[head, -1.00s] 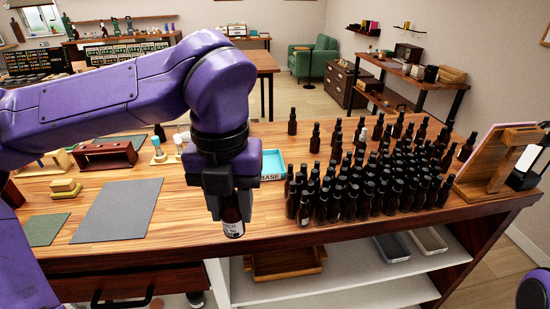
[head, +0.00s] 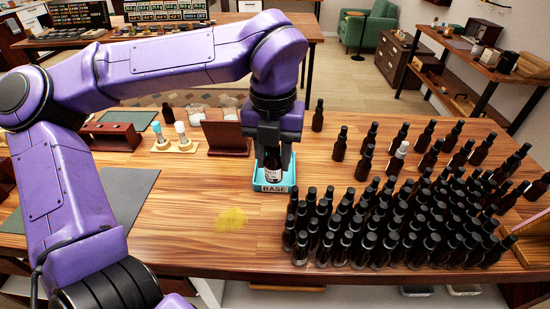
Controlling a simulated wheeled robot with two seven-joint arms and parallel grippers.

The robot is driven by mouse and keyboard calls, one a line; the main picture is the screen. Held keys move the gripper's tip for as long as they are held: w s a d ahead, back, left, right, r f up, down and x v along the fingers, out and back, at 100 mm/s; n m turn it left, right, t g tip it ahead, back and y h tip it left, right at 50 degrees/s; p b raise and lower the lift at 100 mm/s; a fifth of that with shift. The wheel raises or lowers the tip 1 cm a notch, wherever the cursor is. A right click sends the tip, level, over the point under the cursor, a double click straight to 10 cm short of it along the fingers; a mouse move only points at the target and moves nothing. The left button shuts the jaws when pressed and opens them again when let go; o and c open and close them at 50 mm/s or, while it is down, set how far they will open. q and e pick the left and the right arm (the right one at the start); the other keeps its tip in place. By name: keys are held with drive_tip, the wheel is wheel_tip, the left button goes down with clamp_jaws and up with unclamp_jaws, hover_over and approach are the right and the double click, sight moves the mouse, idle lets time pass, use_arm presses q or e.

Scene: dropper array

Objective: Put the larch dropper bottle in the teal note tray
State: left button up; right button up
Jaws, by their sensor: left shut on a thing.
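My left gripper (head: 275,160) points down over the teal tray (head: 273,188), whose front reads "BASE". It is shut on a dark dropper bottle (head: 274,173) with a white label, held upright. The label is too small to read in full now. The bottle's lower end is within the tray's outline, behind its front wall. I cannot tell whether it touches the tray floor. The bottle's top is hidden between the fingers. My right gripper is not in view.
Many dark dropper bottles (head: 385,225) crowd the table to the right of the tray, with a few looser ones behind. A reddish-brown wooden stand (head: 228,138) is just left of the gripper. A yellow patch (head: 231,219) marks the bare wood in front. A grey mat (head: 120,195) lies left.

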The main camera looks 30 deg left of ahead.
use_arm(q)
drive_tip(key=w+a+f+p, duration=0.1)
drive_tip(key=w+f, duration=0.1)
drive_tip(key=f, duration=0.1)
drive_tip(key=w+a+f, duration=0.2)
drive_tip(key=f, duration=0.2)
drive_tip(key=w+a+f+p, duration=0.1)
drive_tip(key=w+f, duration=0.2)
drive_tip(key=shift+a+f+p, duration=0.2)
drive_tip(key=shift+a+p, duration=0.15)
drive_tip(key=shift+a, duration=0.05)
drive_tip(key=shift+w+f, duration=0.25)
drive_tip(key=shift+f, duration=0.05)
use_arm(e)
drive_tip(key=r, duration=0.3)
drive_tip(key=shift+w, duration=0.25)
use_arm(q)
drive_tip(key=shift+s+f, duration=0.15)
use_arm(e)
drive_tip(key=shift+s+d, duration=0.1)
use_arm(q)
drive_tip(key=o, duration=1)
drive_tip(key=shift+o, duration=0.3)
